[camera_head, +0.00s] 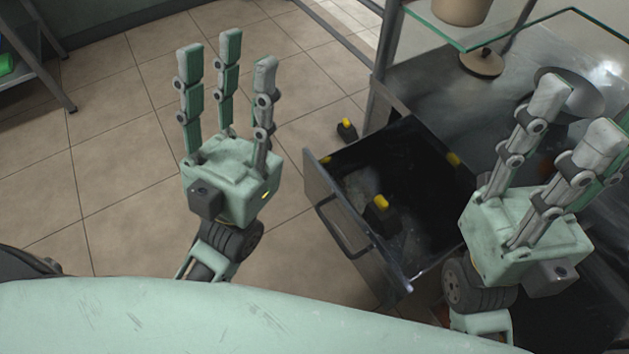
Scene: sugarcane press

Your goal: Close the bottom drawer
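A dark metal drawer (318,187) stands pulled out of a steel cabinet, with a bar handle (342,232) on its front face. A black item with a yellow top (381,208) is inside it. I cannot tell whether it is the bottom drawer. My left gripper (226,70) is left of the drawer front, apart from it, with its fingers raised, spread and empty. My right gripper (570,115) is at the right, over the cabinet side, with its fingers apart and nothing between them. It hides part of the drawer's right side and the cabinet.
The steel counter (425,85) carries a round metal bowl (570,97) and a glass shelf (500,22) above. A small black and yellow item (346,130) is on the tiled floor behind the drawer. A metal rack (40,60) stands far left. Floor left of the drawer is clear.

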